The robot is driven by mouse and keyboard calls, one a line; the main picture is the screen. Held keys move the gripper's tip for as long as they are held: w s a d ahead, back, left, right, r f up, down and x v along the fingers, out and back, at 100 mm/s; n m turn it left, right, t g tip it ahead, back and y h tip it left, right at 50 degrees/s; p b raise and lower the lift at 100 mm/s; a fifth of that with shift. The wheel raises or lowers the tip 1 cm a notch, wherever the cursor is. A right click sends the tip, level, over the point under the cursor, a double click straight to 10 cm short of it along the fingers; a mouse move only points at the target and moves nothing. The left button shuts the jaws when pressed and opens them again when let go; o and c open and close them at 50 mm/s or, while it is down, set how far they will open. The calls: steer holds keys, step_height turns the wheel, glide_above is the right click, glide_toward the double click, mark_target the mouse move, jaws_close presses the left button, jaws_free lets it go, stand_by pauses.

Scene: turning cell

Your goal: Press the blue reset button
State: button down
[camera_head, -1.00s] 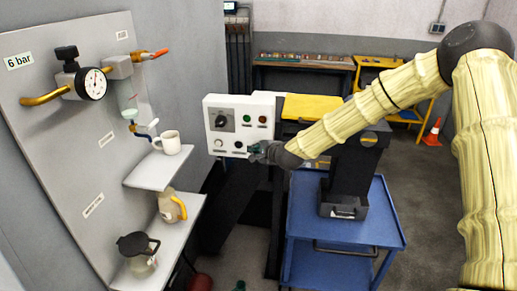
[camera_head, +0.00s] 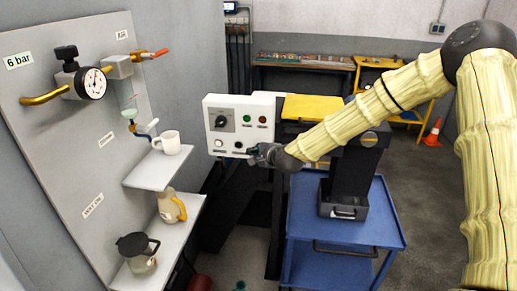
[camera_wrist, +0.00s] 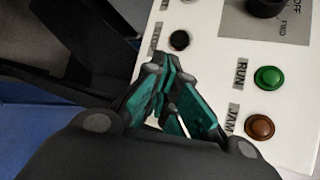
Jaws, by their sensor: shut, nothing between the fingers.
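The white control box (camera_head: 213,110) faces me in the head view, with a black knob, two lamps and two small buttons. One button is white (camera_head: 219,143). My gripper (camera_head: 253,156) is shut and empty just right of and below the dark button. In the wrist view, my gripper's green-padded fingertips (camera_wrist: 162,70) are close to the dark button, with a small gap showing in the picture.
A green RUN lamp (camera_wrist: 268,78) and a brown JAM lamp (camera_wrist: 260,127) sit on the same panel, right of my fingers. A blue cart (camera_head: 330,238) stands below my arm. A shelf with a white mug (camera_head: 170,143) is at left.

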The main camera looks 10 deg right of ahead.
steer(key=shift+s+a, duration=0.35)
steer(key=shift+s, duration=0.4)
steer(key=shift+s+a, duration=0.3)
steer(key=shift+s, duration=0.5)
steer(key=shift+s+a, duration=0.35)
steer(key=shift+s, duration=0.4)
steer(key=s+a+f+n+g+h+b, duration=0.1)
steer(key=s+f+n+g, duration=0.25)
steer(key=s+f, duration=0.95)
steer(key=s+f+n+g, duration=0.3)
steer(key=s+f+n, duration=0.2)
steer(key=s+f, duration=0.75)
steer(key=s+d+f+n+g+h, duration=0.1)
steer(key=s+d+f+n+g, duration=0.1)
steer(key=s, duration=0.7)
steer(key=s+d+f+n+g+h+b, duration=0.1)
steer(key=s+d+f+n+g, duration=0.1)
steer(key=s+f, duration=0.4)
steer(key=s+d+f+n+g, duration=0.2)
steer(key=s+f+n, duration=0.3)
steer(key=s, duration=0.8)
steer(key=shift+s+d+h, duration=0.15)
steer(key=shift+d+h, duration=0.25)
steer(key=shift+d, duration=0.35)
steer(key=shift+f, duration=0.1)
